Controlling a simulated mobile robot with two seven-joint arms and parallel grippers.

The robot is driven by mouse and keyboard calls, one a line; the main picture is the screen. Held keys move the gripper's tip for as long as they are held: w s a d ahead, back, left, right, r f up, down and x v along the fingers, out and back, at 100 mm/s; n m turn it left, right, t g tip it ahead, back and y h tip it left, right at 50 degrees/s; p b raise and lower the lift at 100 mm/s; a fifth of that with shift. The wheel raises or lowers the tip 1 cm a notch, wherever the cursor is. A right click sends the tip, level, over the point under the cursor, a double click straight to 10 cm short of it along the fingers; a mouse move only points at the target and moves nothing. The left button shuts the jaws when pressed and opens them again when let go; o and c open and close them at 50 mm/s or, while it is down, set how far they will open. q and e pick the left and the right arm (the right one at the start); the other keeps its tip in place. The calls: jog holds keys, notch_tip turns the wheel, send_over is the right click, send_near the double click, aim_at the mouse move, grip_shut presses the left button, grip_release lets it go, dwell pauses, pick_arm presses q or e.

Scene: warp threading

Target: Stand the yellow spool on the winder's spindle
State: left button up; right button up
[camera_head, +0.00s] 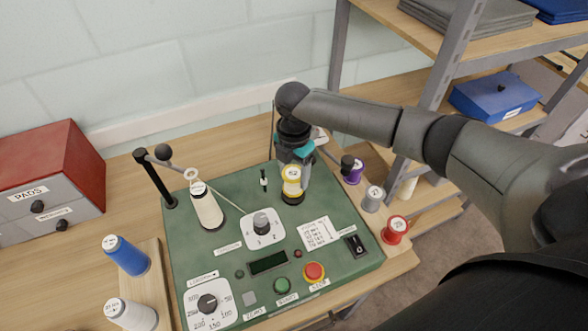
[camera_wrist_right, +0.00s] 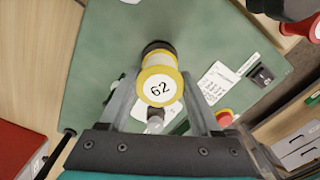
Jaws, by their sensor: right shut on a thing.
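The yellow spool (camera_head: 292,173), with a white top marked 62 (camera_wrist_right: 158,87), is upright between the fingers of my right gripper (camera_head: 296,167). In the right wrist view the gripper's two fingers (camera_wrist_right: 160,96) lie on either side of the spool and are shut on it. A dark round base (camera_head: 292,198) of the winder (camera_head: 340,268) shows directly below the spool, and its edge shows behind the spool in the wrist view (camera_wrist_right: 157,46). The spindle itself is hidden, and I cannot tell whether the spool rests fully down. My left gripper is not in view.
A white cone (camera_head: 207,210) stands on the winder near a black post (camera_head: 155,180). A blue spool (camera_head: 127,256) and a white spool (camera_head: 131,314) stand at left. Purple, grey and red (camera_head: 395,230) spools stand at right. A red drawer cabinet (camera_head: 48,165) is at far left.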

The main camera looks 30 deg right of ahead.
jog(key=shift+f, duration=0.45)
jog(key=shift+f+b, duration=0.4)
jog(key=shift+f, duration=0.3)
jog(key=o, duration=1.4)
jog(key=shift+o, duration=0.2)
jog(key=shift+r, duration=0.1)
notch_tip(320, 180, up, 15)
jog(key=shift+s, duration=0.15)
